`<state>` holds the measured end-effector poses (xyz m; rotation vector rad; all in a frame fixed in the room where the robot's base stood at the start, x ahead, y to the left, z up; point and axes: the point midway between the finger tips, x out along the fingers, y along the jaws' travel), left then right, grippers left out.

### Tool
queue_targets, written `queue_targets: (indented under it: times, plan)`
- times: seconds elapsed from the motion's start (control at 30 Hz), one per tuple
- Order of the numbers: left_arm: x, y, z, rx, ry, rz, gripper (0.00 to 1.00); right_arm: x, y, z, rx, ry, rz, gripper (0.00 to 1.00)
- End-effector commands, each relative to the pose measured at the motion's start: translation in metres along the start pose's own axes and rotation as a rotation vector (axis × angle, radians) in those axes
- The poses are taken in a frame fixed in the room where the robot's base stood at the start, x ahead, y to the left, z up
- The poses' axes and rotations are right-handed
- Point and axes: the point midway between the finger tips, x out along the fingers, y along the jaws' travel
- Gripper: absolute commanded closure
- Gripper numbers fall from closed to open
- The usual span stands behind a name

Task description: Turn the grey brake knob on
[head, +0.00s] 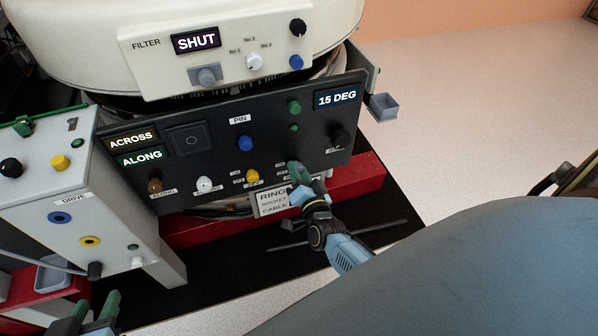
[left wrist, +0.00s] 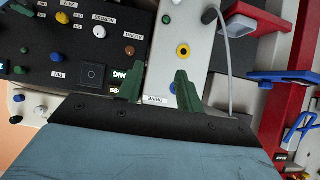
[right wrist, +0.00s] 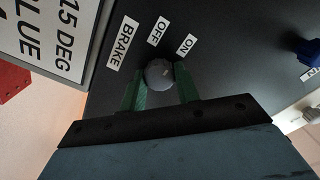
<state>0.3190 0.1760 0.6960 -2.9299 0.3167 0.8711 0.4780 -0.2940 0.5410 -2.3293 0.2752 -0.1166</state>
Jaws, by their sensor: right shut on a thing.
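The grey brake knob (right wrist: 158,73) shows in the right wrist view on a dark panel, beside the labels BRAKE, OFF and ON. A small pale mark on its face lies to the right of its middle, towards the ON side. My right gripper (right wrist: 160,85) is shut on the knob, one green finger on each side. In the head view my right gripper (head: 304,175) is at the lower right of the dark panel and hides the knob. My left gripper (head: 97,302) is at the bottom left; in the left wrist view it is open and empty (left wrist: 159,75).
The dark panel (head: 325,125) also bears a yellow knob (head: 252,176), a white knob (head: 205,184), a brown knob (head: 155,185) and a blue knob (head: 245,143). A white DRIVE box (head: 115,225) stands at the left. A RING SOCKET CABLE sign (head: 271,202) is beside my right gripper.

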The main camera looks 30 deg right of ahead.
Motion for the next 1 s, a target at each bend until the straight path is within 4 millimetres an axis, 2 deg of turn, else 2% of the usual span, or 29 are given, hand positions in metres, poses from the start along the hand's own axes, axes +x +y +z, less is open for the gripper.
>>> queue_targets:
  times: [0.13,0.17,0.33,0.7,0.87,1.0]
  plan:
    - [0.000,0.000,0.000,0.000,-0.001,0.000,0.64,0.000,0.000,0.000,0.005,0.001,0.001,0.91]
    - [0.000,0.000,0.000,0.000,-0.001,0.000,0.64,0.000,0.000,0.000,0.005,0.001,0.001,0.67]
    - [0.000,0.000,0.000,0.000,-0.001,0.000,0.64,0.000,0.000,0.000,0.004,0.001,0.001,0.47]
    - [-0.001,0.000,0.001,0.000,-0.011,0.000,0.64,-0.004,0.000,0.000,0.002,-0.001,0.001,0.47]
    - [-0.007,-0.005,0.024,-0.003,-0.139,-0.012,0.64,-0.017,0.000,0.000,0.001,-0.002,0.003,0.47]
    - [-0.017,-0.010,0.048,-0.007,-0.284,-0.024,0.64,-0.036,-0.001,-0.001,0.002,-0.003,0.003,0.47]
